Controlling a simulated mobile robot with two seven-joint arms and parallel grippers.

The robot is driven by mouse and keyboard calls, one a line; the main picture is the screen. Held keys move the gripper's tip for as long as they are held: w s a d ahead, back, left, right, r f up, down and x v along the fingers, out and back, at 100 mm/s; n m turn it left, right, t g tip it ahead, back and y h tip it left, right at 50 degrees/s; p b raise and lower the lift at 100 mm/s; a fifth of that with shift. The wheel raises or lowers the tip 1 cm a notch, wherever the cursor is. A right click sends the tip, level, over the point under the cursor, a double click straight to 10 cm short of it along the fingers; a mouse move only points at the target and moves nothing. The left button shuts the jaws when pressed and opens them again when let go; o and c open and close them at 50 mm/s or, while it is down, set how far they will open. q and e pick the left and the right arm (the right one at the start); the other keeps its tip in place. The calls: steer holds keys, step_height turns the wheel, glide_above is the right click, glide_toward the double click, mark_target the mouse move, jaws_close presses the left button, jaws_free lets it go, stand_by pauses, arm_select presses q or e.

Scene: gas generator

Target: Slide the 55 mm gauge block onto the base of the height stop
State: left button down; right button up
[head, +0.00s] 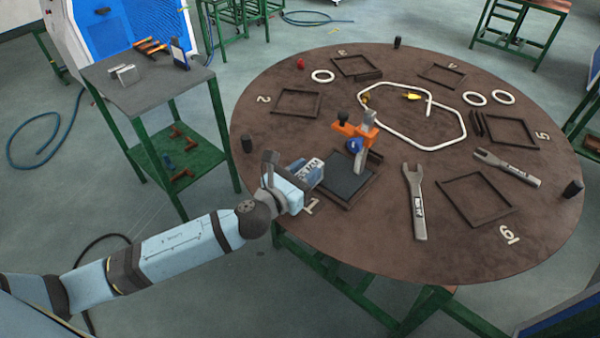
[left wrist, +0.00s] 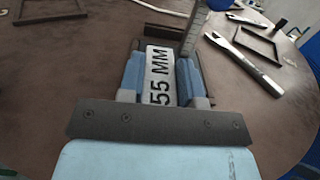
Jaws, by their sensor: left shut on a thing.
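The 55 mm gauge block (left wrist: 160,75) is a white bar lettered "55 MM". My left gripper (left wrist: 160,80) is shut on it, with a blue finger on each side. In the head view my left gripper (head: 308,174) is at the left edge of the height stop's base (head: 346,180), a dark plate inside a frame at station 1. The height stop has an upright grey post (head: 361,160), an orange arm (head: 356,131) and a blue knob. In the left wrist view the post (left wrist: 194,32) rises beyond the block, to its right. Whether the block touches the base is hidden. My right gripper is out of view.
The round brown table (head: 290,228) carries several empty dark frames, white rings and a white tube loop (head: 462,130). Two open wrenches lie right of the height stop, the nearer one (head: 415,205) closest.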

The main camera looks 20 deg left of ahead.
mark_target(320, 162)
arm_select(q)
steer(key=shift+w+d+f, duration=0.25)
steer(key=shift+w+f, duration=0.15)
steer(key=shift+w, duration=0.35)
steer(key=shift+w+d+r, duration=0.15)
steer(key=shift+w, duration=0.25)
steer(key=x, duration=0.3)
steer(key=shift+w+p, duration=0.15)
steer(key=shift+p, duration=0.15)
steer(key=shift+x, duration=0.95)
steer(key=shift+w+d, duration=0.2)
steer(key=shift+w, duration=0.15)
steer(key=shift+f, duration=0.35)
steer(key=c, duration=0.7)
jaws_free()
